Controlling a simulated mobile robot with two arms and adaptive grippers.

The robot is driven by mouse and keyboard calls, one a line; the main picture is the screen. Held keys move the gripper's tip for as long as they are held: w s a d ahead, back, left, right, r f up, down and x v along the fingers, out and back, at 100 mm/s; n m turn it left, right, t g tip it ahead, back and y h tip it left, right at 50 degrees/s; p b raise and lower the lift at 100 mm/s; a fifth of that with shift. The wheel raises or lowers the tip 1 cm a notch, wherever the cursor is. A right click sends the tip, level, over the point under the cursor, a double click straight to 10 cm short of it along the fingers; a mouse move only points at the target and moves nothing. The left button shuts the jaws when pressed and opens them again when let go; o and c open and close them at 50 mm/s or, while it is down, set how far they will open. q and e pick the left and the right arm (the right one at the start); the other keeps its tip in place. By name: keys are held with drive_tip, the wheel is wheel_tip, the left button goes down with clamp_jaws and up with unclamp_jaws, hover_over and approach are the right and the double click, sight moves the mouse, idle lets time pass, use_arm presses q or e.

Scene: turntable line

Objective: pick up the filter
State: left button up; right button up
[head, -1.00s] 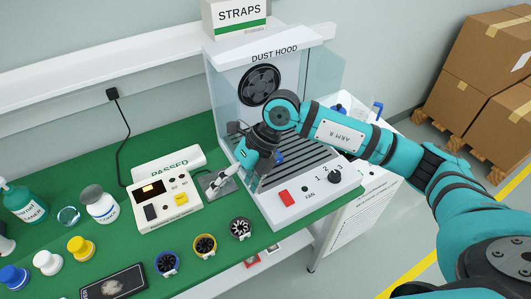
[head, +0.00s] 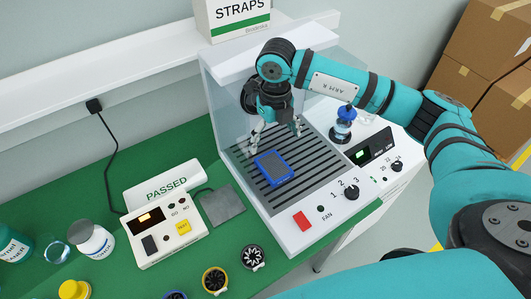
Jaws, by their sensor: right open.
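The filter (head: 274,167) looks like a small rectangular pad with a blue frame and a grey middle. It lies flat on the dark slatted grille of the dust hood (head: 318,187) in the head view. My right gripper (head: 276,131) hangs above the grille, behind the filter as I look at it. Its fingers are spread apart with nothing between them, and they do not touch the filter. My left gripper is not in view.
A blue-capped bottle (head: 343,122) stands on the hood's right side near a display. A tester box (head: 158,229), a grey pad (head: 222,205) and a PASSED tray (head: 163,184) are on the green bench. Small round fans (head: 253,257) lie at the front. Clear side panels flank the hood.

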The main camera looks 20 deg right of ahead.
drive_tip(key=p, duration=0.3)
hover_over(274, 165)
drive_tip(key=f, duration=0.5)
drive_tip(key=shift+s+a+f, duration=0.15)
drive_tip(key=shift+a+f, duration=0.1)
drive_tip(key=shift+f, duration=0.4)
drive_tip(key=f+p, duration=0.1)
drive_tip(key=f, duration=0.2)
drive_tip(key=f+p, duration=0.1)
drive_tip(key=f, duration=0.1)
drive_tip(key=shift+d+p, duration=0.25)
drive_tip(key=shift+p, duration=0.1)
drive_tip(key=shift+f, duration=0.3)
drive_tip(key=shift+c, duration=0.4)
drive_tip(key=c, duration=1.3)
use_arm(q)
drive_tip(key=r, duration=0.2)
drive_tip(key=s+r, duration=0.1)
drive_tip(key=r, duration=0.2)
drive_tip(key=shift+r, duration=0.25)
